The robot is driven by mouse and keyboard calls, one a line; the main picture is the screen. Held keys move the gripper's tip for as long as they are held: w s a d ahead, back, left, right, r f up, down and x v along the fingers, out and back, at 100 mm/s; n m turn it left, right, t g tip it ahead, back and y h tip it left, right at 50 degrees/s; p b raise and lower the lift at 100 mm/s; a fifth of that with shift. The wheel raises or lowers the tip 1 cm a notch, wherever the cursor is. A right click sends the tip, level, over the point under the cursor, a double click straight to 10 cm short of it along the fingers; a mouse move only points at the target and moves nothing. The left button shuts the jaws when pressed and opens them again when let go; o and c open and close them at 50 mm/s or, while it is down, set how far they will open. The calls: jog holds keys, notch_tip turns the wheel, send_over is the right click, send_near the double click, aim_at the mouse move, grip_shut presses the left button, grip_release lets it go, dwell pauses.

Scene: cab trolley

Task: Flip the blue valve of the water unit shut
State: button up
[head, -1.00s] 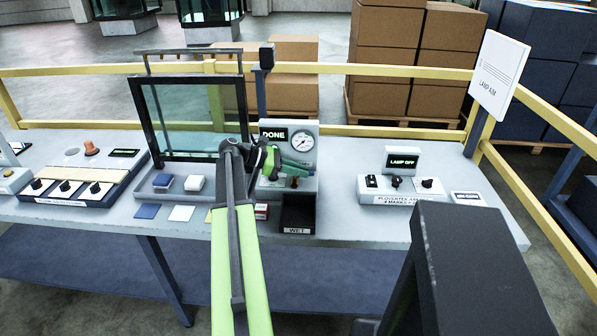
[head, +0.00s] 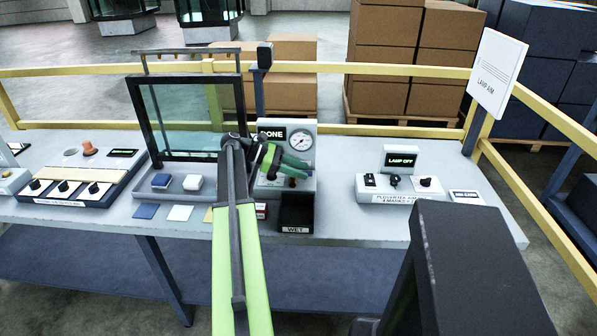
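Whether the fingers are open or shut is too small to tell. No blue valve can be made out; my gripper and arm hide part of the unit's front. A small brownish fitting shows just under the fingers.
A framed glass pane (head: 190,118) stands left of the unit, with small blocks and cloths before it. A lamp box (head: 400,186) reading "LAMP OFF" stands right, with clear table between. A yellow rail (head: 100,71) runs behind.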

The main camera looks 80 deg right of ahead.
jog(key=shift+w, duration=0.1)
jog(key=p+v, duration=0.6)
jog(key=v, duration=1.1)
jog(key=shift+r+p, duration=0.15)
jog(key=shift+p, duration=0.2)
jog(key=shift+w, duration=0.1)
